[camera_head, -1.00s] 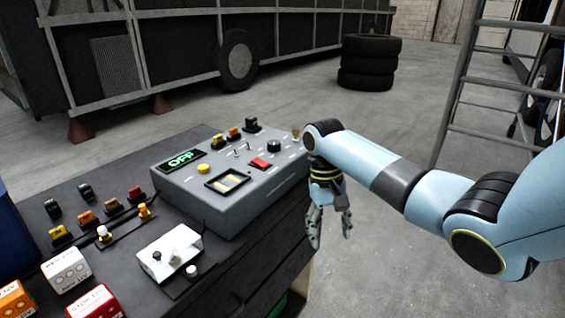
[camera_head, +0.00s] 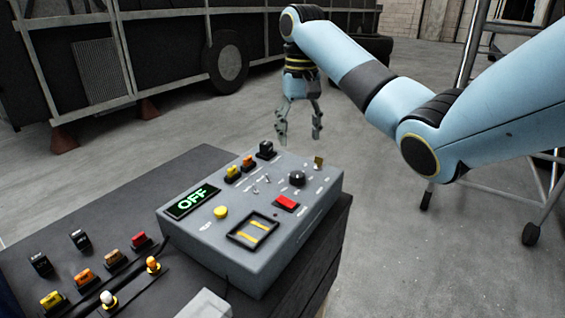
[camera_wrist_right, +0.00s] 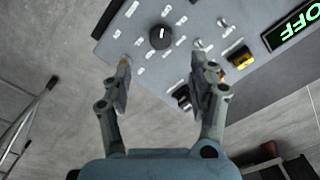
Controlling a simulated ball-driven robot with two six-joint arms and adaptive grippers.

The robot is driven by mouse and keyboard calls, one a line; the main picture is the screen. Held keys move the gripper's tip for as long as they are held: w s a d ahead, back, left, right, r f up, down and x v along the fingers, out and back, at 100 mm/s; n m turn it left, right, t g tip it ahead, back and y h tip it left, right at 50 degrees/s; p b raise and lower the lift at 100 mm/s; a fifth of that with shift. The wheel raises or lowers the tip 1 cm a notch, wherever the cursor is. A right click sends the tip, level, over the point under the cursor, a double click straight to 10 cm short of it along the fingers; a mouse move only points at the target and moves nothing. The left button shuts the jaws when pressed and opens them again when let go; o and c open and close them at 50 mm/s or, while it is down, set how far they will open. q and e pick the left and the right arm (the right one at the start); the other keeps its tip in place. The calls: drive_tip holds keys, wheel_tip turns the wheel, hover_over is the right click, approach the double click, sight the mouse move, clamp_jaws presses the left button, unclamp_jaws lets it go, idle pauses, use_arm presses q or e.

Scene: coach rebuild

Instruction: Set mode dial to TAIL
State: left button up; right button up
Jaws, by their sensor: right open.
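The mode dial, a round black knob (camera_head: 297,178), sits on the top face of the grey control box (camera_head: 215,254), near its right end, with small white labels around it. In the right wrist view the dial (camera_wrist_right: 160,37) shows a white pointer line and lies beyond the fingertips, between them. The labels are too small to read. A green display (camera_head: 192,201) on the box reads OFF. My right gripper (camera_head: 301,138) is open and empty, pointing down, raised above and behind the box, apart from it. My left gripper is out of view.
A ladder (camera_head: 540,215) stands on the floor at right.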

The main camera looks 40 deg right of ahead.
sight(297, 174)
wheel_tip(297, 174, down, 7)
drive_tip(key=shift+r, duration=0.2)
wheel_tip(297, 174, down, 4)
drive_tip(key=c, duration=1.1)
drive_tip(key=shift+r+m+p, duration=0.15)
drive_tip(key=shift+m+p, duration=0.25)
drive_tip(key=shift+p, duration=0.55)
drive_tip(key=shift+c, duration=0.2)
drive_tip(key=m+p, duration=0.4)
drive_tip(key=p, duration=0.2)
drive_tip(key=shift+m, duration=0.3)
drive_tip(key=shift+m+p, duration=1)
drive_tip(key=shift+m, duration=0.1)
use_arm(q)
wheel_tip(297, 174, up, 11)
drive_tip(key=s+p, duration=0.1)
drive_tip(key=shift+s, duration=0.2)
use_arm(e)
drive_tip(key=shift+w+m, duration=0.1)
drive_tip(key=shift+m, duration=1.1)
